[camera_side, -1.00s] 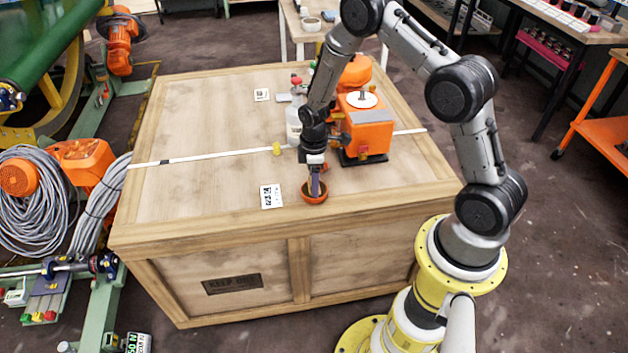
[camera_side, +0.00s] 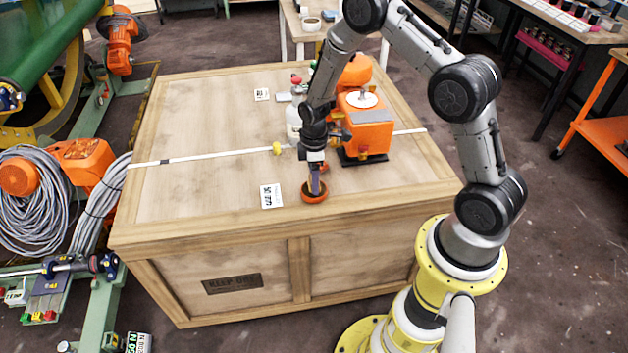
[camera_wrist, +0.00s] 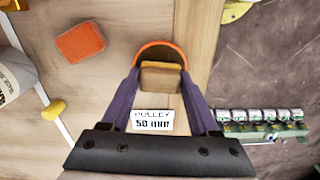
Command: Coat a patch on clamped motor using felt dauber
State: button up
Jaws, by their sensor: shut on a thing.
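The felt dauber, a tan block (camera_wrist: 161,78), sits between the purple fingers of my gripper (camera_wrist: 160,85) in the wrist view. My gripper is shut on it. In the side view my gripper (camera_side: 314,187) points down into a small orange bowl (camera_side: 314,198) near the crate's front edge. The bowl's rim (camera_wrist: 160,44) shows around the dauber in the wrist view. The dauber's lower end is hidden in the bowl, so contact with its contents cannot be seen. The orange motor (camera_side: 367,137) stands on a dark base behind and right of my gripper.
The wooden crate top (camera_side: 205,125) is clear on its left. A white bottle (camera_side: 294,122) stands behind my gripper. A white strip with a yellow knob (camera_side: 277,148) crosses the top. A printed card (camera_side: 271,196) lies left of the bowl. An orange block (camera_wrist: 80,42) lies nearby.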

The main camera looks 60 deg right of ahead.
jog(key=shift+r, duration=3)
jog(key=shift+a, duration=0.1)
